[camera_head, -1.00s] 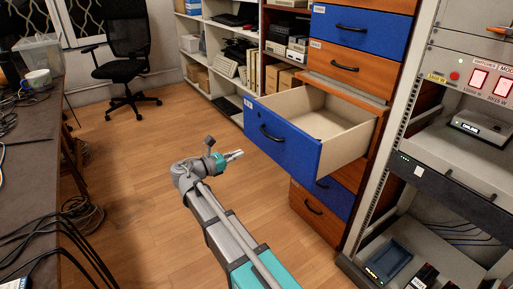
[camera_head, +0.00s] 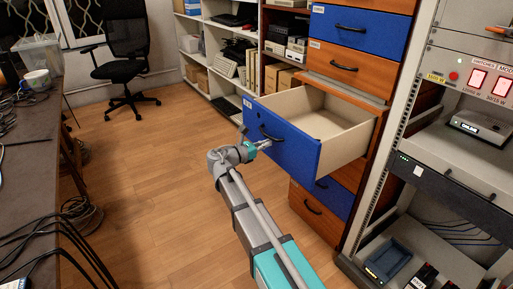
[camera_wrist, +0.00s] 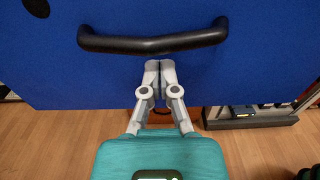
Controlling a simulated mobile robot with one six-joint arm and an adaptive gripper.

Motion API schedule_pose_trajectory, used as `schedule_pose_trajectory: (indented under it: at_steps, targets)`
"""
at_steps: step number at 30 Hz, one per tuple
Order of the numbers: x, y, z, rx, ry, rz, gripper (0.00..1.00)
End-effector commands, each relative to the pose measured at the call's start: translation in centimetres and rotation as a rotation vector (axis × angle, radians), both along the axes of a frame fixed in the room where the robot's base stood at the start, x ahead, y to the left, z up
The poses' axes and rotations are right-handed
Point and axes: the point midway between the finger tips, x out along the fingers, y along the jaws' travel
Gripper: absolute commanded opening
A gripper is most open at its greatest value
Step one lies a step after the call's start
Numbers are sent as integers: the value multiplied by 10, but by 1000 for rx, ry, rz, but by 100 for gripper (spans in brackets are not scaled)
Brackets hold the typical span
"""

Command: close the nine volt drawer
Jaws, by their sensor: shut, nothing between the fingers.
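A blue-fronted drawer (camera_head: 282,139) is pulled far out of the orange and blue cabinet, and its pale inside looks empty. Its label is too small to read. Its black handle (camera_head: 270,134) also shows in the wrist view (camera_wrist: 152,42), across the blue front (camera_wrist: 110,82). My gripper (camera_head: 268,143) is shut and empty at the drawer front. In the wrist view its fingertips (camera_wrist: 160,66) are together just below the handle, close against the blue face. I cannot tell whether they touch it. The handle is not between the fingers.
Other cabinet drawers, such as the upper blue one (camera_head: 358,31), are shut. A grey equipment rack (camera_head: 450,165) stands close on the right. A dark table (camera_head: 32,160) with cables runs along the left. A black chair (camera_head: 127,60) is at the back left.

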Motion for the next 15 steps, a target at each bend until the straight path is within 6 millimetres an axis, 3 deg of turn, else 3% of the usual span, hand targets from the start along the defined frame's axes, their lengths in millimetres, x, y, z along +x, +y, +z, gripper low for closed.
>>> schedule_pose_trajectory:
  at_steps: [6, 15]
  targets:
    - [11, -14, 0, 0, 0, 0, 0]
    - [12, -17, 0, 0, 0, 0, 0]
